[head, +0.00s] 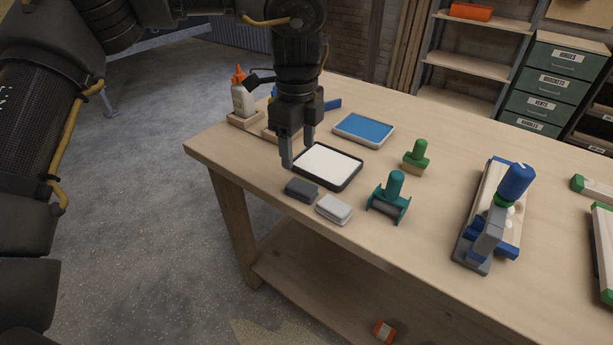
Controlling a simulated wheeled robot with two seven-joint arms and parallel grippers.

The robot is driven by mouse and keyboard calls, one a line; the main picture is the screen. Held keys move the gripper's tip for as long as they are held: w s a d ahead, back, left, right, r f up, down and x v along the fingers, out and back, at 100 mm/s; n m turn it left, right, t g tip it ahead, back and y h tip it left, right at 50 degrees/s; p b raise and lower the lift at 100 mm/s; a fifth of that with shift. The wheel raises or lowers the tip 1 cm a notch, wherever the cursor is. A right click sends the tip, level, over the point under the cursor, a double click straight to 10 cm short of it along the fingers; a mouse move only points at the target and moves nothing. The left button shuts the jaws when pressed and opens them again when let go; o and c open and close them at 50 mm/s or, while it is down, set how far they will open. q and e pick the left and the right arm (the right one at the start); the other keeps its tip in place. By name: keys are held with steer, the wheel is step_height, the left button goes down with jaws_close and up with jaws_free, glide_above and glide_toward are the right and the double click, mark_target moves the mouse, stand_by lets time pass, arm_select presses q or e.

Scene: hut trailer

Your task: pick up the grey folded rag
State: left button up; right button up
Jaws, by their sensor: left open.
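A small dark grey folded rag (301,190) lies flat near the front edge of the wooden table. A similar whitish folded piece (333,209) lies just to its right. My left gripper (298,156) points down, with its fingers apart and nothing seen between them. It is beyond the grey rag in the picture, at the left corner of a dark-rimmed white tray (355,182). The fingers are apart from the rag; their exact height above the table is hard to tell. My right gripper is out of view.
A blue pad tray (364,130) lies behind the white tray. A glue bottle (243,100) stands at the back left. A teal roller tool (389,197), a green-handled stamp (415,157) and a blue-and-grey clamp tool (497,222) stand to the right. The table's front edge is close to the rag.

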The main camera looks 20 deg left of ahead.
arm_select(q)
glide_above(301, 185)
step_height(301, 185, down, 6)
steer(key=shift+s+a+r, duration=0.1)
steer(key=shift+s+r, duration=0.05)
steer(key=shift+r, duration=0.1)
steer(key=shift+s+f, duration=0.1)
steer(key=shift+f, duration=0.1)
steer(key=f, duration=0.3)
steer(key=shift+w+f+p, duration=0.25)
steer(key=shift+f+p, duration=0.1)
steer(key=shift+p, duration=0.05)
steer(key=shift+f, duration=0.55)
steer(key=c, duration=1.1)
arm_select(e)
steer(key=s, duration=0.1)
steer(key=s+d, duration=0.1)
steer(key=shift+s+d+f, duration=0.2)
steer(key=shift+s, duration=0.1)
arm_select(q)
steer(key=shift+o, duration=0.2)
steer(key=shift+r, duration=0.1)
